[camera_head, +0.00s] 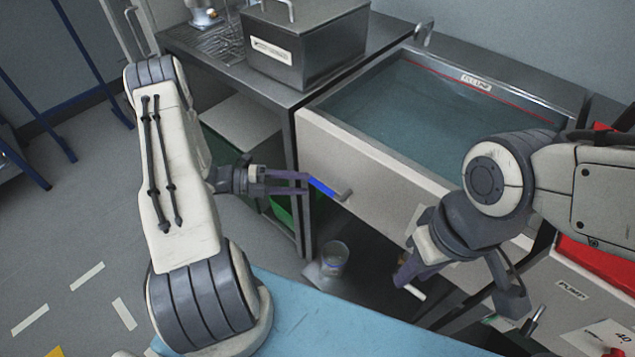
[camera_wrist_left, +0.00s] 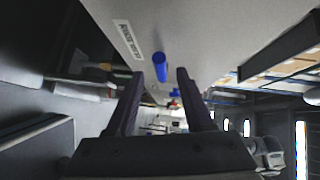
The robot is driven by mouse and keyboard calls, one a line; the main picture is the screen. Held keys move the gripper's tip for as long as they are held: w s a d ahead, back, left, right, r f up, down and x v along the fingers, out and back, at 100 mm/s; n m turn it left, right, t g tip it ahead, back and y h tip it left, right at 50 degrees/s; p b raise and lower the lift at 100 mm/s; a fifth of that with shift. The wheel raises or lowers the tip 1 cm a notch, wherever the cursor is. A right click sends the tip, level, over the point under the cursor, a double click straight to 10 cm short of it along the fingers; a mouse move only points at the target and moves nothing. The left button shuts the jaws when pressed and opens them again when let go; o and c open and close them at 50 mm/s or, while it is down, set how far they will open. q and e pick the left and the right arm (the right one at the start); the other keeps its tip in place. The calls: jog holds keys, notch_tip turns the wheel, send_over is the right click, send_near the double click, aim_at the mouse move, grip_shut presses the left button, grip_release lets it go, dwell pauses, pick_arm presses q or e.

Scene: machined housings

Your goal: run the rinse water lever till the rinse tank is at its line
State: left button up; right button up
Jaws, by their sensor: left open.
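The rinse tank (camera_head: 391,157) is a grey basin at upper right, holding blue-green water (camera_head: 440,108). A red line (camera_head: 500,97) runs along its far inner wall; the visible water surface lies below it. The lever with a blue grip (camera_head: 322,187) sticks out from the tank's front. My left gripper (camera_head: 305,183) is open at the blue grip's left end. In the left wrist view the blue grip (camera_wrist_left: 160,67) shows between and just beyond the open fingertips.
A lidded metal box (camera_head: 305,45) stands on the counter left of the tank. A small container (camera_head: 334,258) sits below the lever. A light-blue surface (camera_head: 330,325) lies in the foreground. A red unit (camera_head: 595,262) with a labelled front is at right.

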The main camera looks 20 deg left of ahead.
aim_at(313, 184)
pick_arm(q)
jog(key=x, duration=0.5)
grip_shut()
dwell(1.4)
